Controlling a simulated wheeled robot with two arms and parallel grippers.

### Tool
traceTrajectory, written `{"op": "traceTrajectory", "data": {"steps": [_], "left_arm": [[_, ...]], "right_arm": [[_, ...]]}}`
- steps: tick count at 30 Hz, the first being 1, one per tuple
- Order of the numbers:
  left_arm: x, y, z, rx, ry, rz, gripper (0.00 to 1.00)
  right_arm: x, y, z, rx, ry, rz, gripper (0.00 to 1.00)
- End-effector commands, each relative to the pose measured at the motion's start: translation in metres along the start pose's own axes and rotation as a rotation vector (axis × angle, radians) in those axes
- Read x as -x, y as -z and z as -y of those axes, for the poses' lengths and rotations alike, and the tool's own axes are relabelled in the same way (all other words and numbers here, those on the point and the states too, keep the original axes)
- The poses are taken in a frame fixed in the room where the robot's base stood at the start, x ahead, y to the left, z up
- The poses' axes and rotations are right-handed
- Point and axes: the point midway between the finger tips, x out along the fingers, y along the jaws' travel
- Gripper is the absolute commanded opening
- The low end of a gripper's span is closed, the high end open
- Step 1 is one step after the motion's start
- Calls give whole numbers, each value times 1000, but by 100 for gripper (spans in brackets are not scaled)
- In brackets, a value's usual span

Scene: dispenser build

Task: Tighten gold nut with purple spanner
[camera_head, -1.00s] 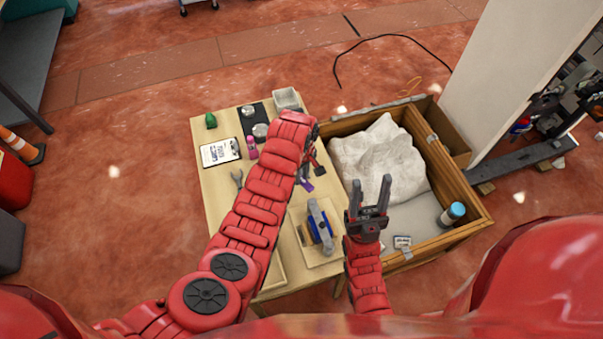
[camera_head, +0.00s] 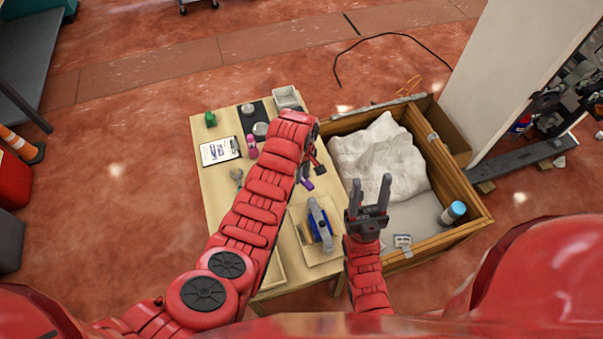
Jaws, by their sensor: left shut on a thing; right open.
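My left gripper (camera_head: 311,167) is mostly hidden behind my own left forearm, over the right side of the wooden table. It is shut on the purple spanner (camera_head: 307,184), of which only a small purple part shows below it. A blue and grey fixture (camera_head: 320,222) stands on a light board (camera_head: 317,253) at the near right of the table, below the spanner in the picture. I cannot make out the gold nut.
The table (camera_head: 214,188) also holds a clipboard (camera_head: 220,151), a green item (camera_head: 210,119), a pink bottle (camera_head: 252,146), a grey spanner (camera_head: 237,175) and a grey bin (camera_head: 287,97). A wooden crate (camera_head: 455,174) with white cloth (camera_head: 378,155) and a blue-capped bottle (camera_head: 453,212) stands right.

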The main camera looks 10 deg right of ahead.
Motion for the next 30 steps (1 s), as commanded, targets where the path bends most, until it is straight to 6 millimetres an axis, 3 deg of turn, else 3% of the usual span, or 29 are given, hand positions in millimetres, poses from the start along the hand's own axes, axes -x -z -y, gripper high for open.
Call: {"op": "traceTrajectory", "data": {"steps": [30], "left_arm": [[-21,0,0,-1,0,0,0]], "right_arm": [[14,-2,1,0,0,0,51]]}}
